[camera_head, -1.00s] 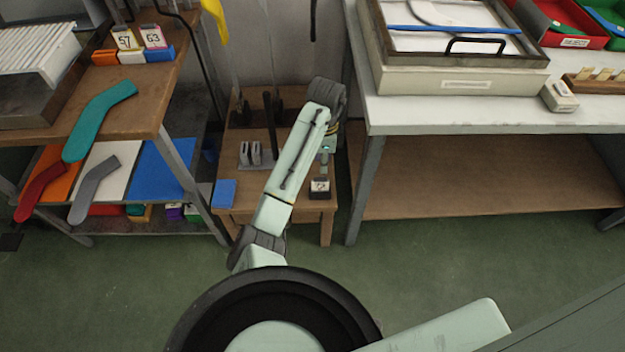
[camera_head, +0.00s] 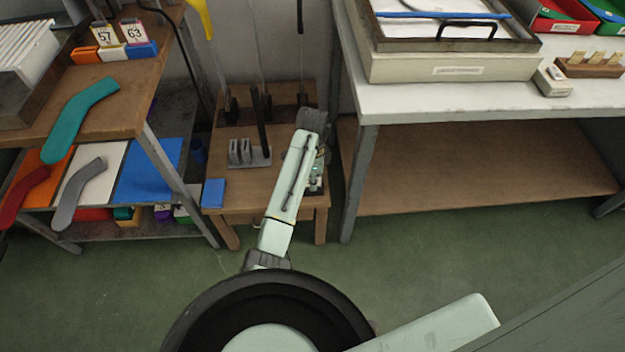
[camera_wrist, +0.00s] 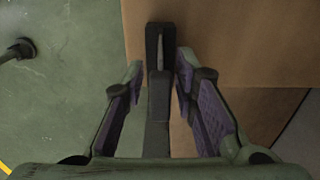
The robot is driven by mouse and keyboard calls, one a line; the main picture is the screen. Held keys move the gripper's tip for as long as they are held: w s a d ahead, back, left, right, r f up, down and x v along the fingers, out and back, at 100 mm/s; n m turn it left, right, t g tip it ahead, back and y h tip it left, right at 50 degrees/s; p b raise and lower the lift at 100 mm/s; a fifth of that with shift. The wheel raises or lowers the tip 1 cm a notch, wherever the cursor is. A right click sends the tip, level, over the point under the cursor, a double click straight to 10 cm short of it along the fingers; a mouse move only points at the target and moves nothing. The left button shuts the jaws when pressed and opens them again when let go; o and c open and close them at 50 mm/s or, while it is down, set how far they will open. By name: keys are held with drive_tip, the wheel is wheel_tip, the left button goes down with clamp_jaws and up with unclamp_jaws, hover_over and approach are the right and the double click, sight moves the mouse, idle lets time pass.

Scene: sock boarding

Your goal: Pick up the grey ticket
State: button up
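My gripper (camera_head: 317,176) is over the front right part of the low wooden stool (camera_head: 245,205) in the head view. The small dark block there is mostly hidden by it. In the wrist view my gripper (camera_wrist: 160,66) is open, with purple-padded fingers either side of a dark holder (camera_wrist: 152,38). A thin light grey upright piece (camera_wrist: 160,48), probably the grey ticket seen edge-on, stands in the holder between the fingertips. Gaps show on both sides of it. I cannot read any marking on it.
On the stool are a blue pad (camera_head: 213,193), a grey slotted stand (camera_head: 250,155) and upright dark rods. A white table (camera_head: 450,105) stands close on the right. Green floor is clear in front.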

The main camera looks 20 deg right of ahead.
drive_tip(key=shift+c, duration=0.2)
clamp_jaws()
drive_tip(key=shift+r, duration=0.1)
